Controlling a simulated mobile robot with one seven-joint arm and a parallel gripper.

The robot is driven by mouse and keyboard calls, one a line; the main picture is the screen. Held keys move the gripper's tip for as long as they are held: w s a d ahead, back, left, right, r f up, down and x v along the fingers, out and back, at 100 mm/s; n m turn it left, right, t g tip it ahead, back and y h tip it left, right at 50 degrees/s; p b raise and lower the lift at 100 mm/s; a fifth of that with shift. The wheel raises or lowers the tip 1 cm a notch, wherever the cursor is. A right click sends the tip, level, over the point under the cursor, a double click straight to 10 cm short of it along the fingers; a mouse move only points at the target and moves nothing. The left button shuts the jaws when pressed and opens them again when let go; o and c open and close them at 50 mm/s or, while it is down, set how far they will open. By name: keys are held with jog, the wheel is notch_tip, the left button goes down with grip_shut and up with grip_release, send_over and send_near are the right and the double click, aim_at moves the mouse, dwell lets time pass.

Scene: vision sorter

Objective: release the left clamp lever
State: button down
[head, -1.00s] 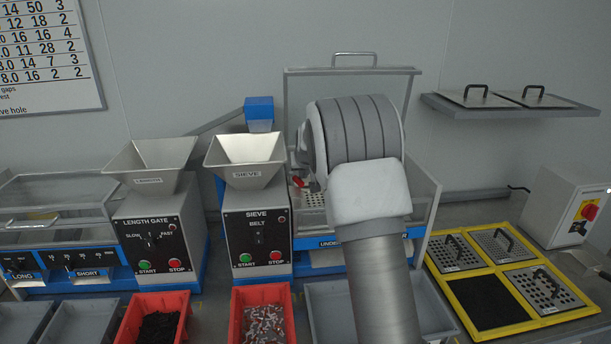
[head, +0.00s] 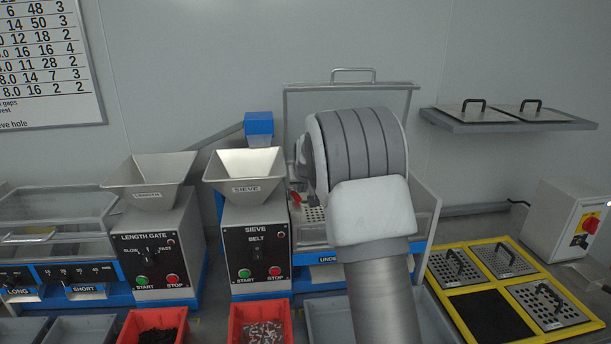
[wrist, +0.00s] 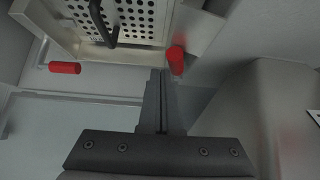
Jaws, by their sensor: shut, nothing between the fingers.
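The sieve unit has a perforated screen plate with a dark handle, at the top of the wrist view (wrist: 135,20). A red clamp lever (head: 296,198) shows at the left of the screen in the head view. In the wrist view one red lever (wrist: 176,60) stands close to my fingertips, just right of them. A second red lever (wrist: 64,68) lies sideways farther left. I cannot tell for sure which of these is the left clamp lever. My gripper (wrist: 162,73) is shut and empty. Contact with the near lever is unclear. The arm hides the gripper in the head view.
A raised clear lid (head: 345,95) stands behind the sieve. The sieve hopper (head: 243,170) and control box (head: 257,245) are left of my arm. Red bins (head: 262,318) sit in front. A yellow rack (head: 470,275) of spare screens lies to the right.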

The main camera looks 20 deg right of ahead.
jog(key=v, duration=1.6)
jog(key=shift+s+a+r, duration=0.1)
